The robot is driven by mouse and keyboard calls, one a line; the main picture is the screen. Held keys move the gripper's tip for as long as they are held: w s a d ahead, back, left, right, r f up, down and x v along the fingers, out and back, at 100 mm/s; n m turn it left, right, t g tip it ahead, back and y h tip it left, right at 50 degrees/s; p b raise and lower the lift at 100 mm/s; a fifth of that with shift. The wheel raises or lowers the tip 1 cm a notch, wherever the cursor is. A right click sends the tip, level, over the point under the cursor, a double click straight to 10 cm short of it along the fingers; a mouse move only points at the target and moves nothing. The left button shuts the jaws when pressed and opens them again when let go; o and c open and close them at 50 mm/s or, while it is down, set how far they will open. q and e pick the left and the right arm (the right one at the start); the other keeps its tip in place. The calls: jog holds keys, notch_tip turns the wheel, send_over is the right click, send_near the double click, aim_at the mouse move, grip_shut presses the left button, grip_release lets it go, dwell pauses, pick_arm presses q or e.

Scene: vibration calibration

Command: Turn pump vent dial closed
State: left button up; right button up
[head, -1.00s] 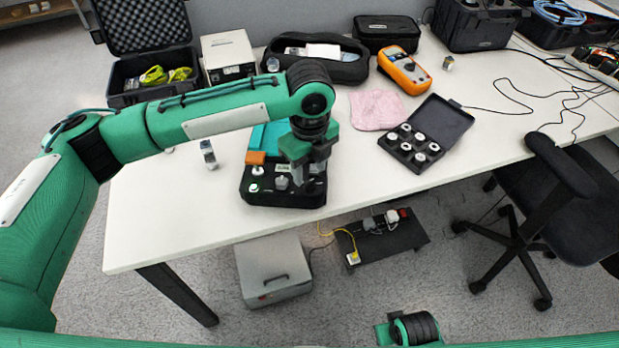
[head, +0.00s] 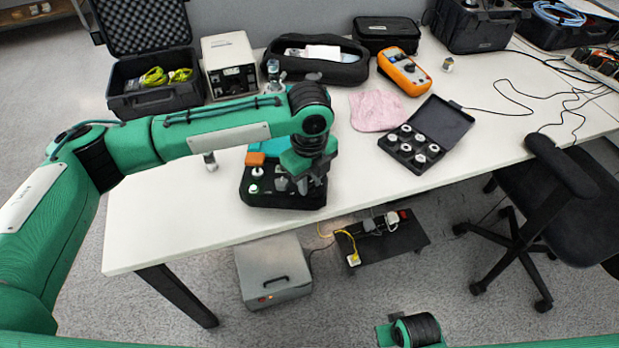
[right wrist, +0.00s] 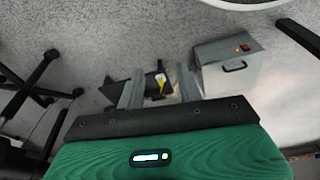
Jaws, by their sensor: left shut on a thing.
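A black-based unit (head: 286,201) with a turquoise panel and an orange block stands near the table's front edge in the head view. Small white and grey knobs (head: 254,188) sit on its top. My left gripper (head: 309,188) points down over the unit's right side. It is shut on what looks like the vent dial there, and the jaws hide most of it. My right gripper (right wrist: 160,88) is open and empty in the right wrist view, its two fingers well apart, away from the table top.
An open case of metal pieces (head: 418,147), a pink cloth (head: 376,110) and an orange meter (head: 404,70) lie to the right. The table's front left is clear.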

pick_arm(q)
jog(key=shift+r, duration=0.1)
